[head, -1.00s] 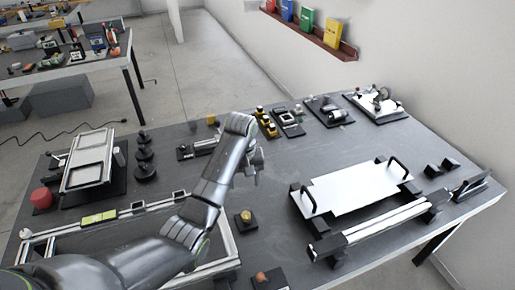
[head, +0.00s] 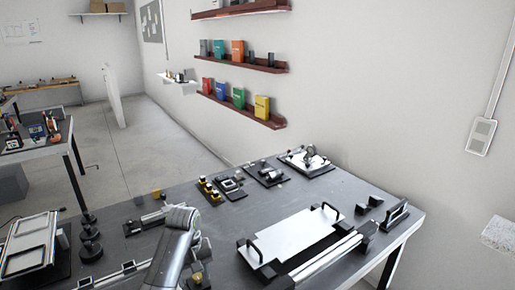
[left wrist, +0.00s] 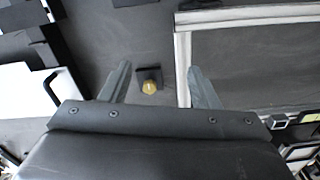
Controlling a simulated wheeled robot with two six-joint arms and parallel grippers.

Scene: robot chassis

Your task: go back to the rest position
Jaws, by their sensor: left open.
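My left gripper (left wrist: 160,84) is open, its two fingers spread and nothing between them. In the left wrist view it hangs over the grey bench. A small black base with a round brass-coloured knob (left wrist: 149,87) shows beyond and between the fingers, on the bench below. In the head view my left gripper (head: 203,250) is partly hidden by its own arm at the bottom, above the bench top. My right gripper is in no view.
The grey bench (head: 225,222) holds a white plate with black handles (head: 297,238), a rail beside it, several small fixtures at the back, stacked black discs (head: 90,240) and a tilted framed panel (head: 30,243). Shelves with coloured boxes (head: 240,105) are on the wall.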

